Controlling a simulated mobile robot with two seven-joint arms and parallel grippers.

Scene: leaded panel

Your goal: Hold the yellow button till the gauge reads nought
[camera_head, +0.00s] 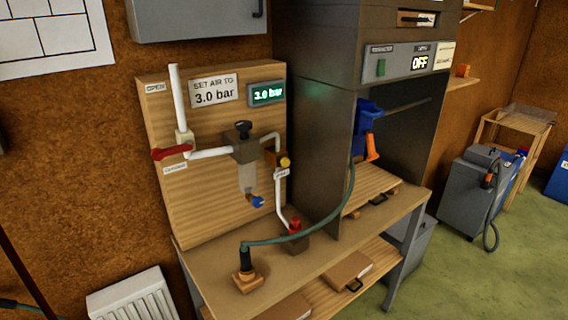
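The yellow button (285,162) sits on the small pipe fitting at the right side of the wooden panel (160,110), above a small white label. The gauge (266,93) is a green-lit display at the panel's upper right and reads 3.0 bar. A sign (214,91) beside it says "SET AIR TO 3.0 bar". The red lever (172,152) lies across the white pipe at left, between the OPEN and CLOSED labels and nearer CLOSED. Neither of my grippers shows in the head view.
A regulator with a black knob (243,129) is left of the button. A green hose (325,222) runs across the bench (225,265) from a black-handled tool (246,268). A grey cabinet (315,110) with an OFF display stands close on the right.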

